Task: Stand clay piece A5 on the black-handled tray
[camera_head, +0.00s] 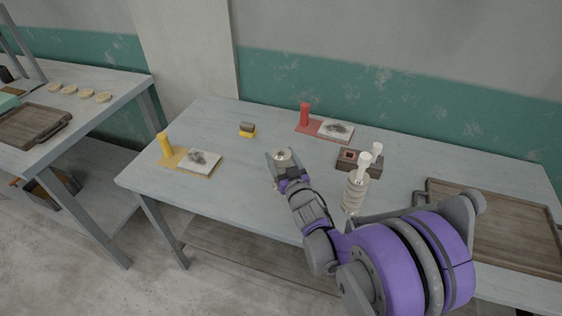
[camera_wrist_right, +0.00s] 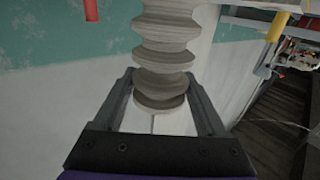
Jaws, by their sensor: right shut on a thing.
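My right gripper (camera_head: 281,157) reaches over the middle of the table and is shut on a pale grey clay piece (camera_head: 284,153). In the right wrist view this clay piece (camera_wrist_right: 162,50) is ridged, like stacked discs, with its end disc between the two fingers (camera_wrist_right: 160,100). I cannot read a label on it. One wooden tray (camera_head: 433,183) with dark handles lies at the right end of the table. Another wooden tray (camera_head: 60,122) with dark handles lies on the left bench. My left gripper is not in view.
A yellow post (camera_head: 164,144) and a red post (camera_head: 305,115) stand by soiled white slabs. A yellow-based block (camera_head: 247,130) lies between them. A dark box (camera_head: 346,157) and a pale ridged column (camera_head: 354,192) are right of the gripper. Pale discs (camera_head: 86,94) lie on the left bench.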

